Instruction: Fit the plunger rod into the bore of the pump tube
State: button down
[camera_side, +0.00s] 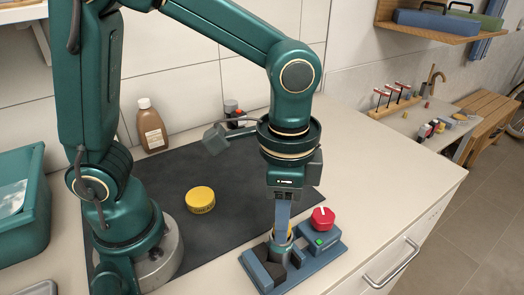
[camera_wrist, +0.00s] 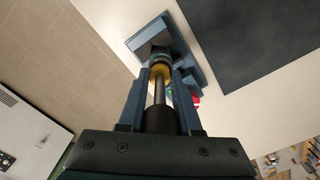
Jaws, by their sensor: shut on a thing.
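My gripper (camera_side: 283,228) points down over the blue fixture (camera_side: 332,252). In the wrist view its fingers (camera_wrist: 161,85) are shut on the plunger rod (camera_wrist: 159,92), a thin grey shaft with a thick black end nearer the palm. The shaft runs toward the yellow collar (camera_wrist: 160,71) and the teal-ringed pump tube (camera_wrist: 159,57) held in the fixture. The rod's far end meets the collar in this view. I cannot tell whether it is inside the bore or only lined up with it. In the side view the fingers mostly hide the rod and tube.
A red knob (camera_side: 322,217) and a green button (camera_side: 319,241) sit on the fixture, right beside my gripper. A yellow round tin (camera_side: 200,199) lies on the dark mat (camera_side: 240,190). A brown bottle (camera_side: 151,126) stands behind. The counter's front edge is close to the fixture.

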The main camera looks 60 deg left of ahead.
jog(key=shift+f, duration=0.55)
jog(key=shift+r, duration=0.25)
jog(key=shift+r, duration=0.3)
jog(key=shift+w+a, duration=0.1)
